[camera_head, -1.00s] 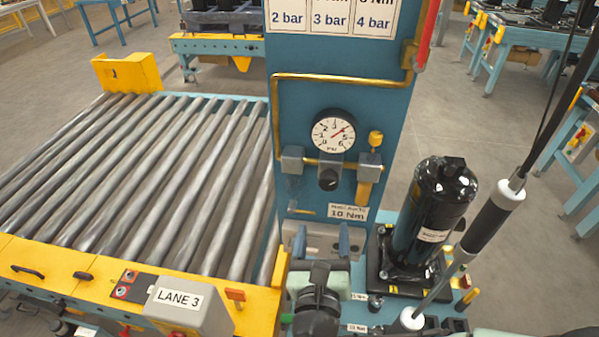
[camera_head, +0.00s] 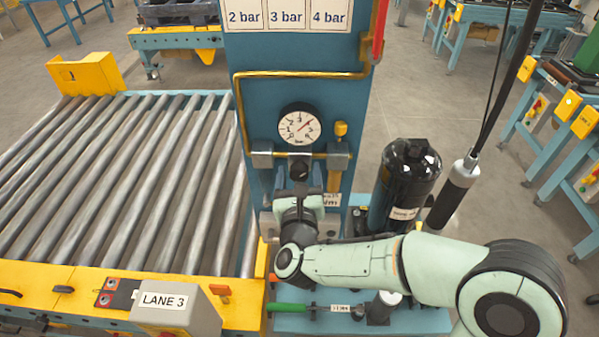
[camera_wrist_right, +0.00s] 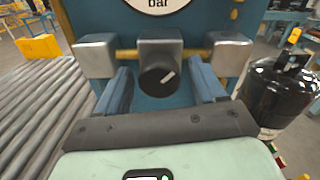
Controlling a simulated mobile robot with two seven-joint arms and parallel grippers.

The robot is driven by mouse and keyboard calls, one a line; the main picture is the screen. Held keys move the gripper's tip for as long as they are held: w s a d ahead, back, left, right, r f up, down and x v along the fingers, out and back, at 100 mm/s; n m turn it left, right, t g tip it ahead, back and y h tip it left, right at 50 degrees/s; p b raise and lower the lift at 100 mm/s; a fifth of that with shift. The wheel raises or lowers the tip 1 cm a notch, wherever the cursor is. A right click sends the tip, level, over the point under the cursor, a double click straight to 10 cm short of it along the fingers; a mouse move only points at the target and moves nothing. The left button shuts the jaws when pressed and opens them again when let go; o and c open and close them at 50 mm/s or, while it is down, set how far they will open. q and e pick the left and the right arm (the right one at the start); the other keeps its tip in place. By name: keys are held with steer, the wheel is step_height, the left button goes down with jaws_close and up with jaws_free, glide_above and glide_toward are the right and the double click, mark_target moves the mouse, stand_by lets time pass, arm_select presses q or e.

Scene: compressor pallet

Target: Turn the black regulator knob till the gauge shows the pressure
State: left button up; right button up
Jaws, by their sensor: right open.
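The black regulator knob (camera_head: 299,170) sits below the round white gauge (camera_head: 300,124) on the blue panel. The gauge's red needle points to the upper right, past the 3; the exact reading is too small to tell. My right gripper (camera_head: 300,188) is at the knob from below and in front. My left gripper is out of view.
Metal blocks (camera_wrist_right: 97,56) and (camera_wrist_right: 229,50) flank the knob on a brass pipe. A black compressor (camera_head: 405,185) stands right of the panel. A roller conveyor (camera_head: 130,180) lies left. Labels (camera_head: 287,16) reading 2, 3 and 4 bar hang above.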

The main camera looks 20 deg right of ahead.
steer(key=shift+w, duration=0.1)
steer(key=c, duration=1.1)
steer(key=shift+o, duration=0.2)
steer(key=shift+f+n+b, duration=0.1)
steer(key=shift+n+b, duration=0.7)
steer(key=shift+b, duration=0.15)
steer(key=n+b, duration=0.1)
steer(key=n, duration=0.1)
steer(key=shift+n+b, duration=0.3)
steer(key=shift+b, duration=0.1)
steer(key=shift+d+n+b, duration=0.1)
steer(key=shift+n+b, duration=0.3)
steer(key=shift+n, duration=0.4)
steer(key=n, duration=0.2)
steer(key=shift+n, duration=0.4)
steer(key=n, duration=0.2)
steer(key=shift+r+n, duration=0.2)
steer(key=shift+n, duration=0.1)
steer(key=n+p, duration=0.1)
steer(key=n, duration=0.5)
steer(key=shift+g, duration=0.3)
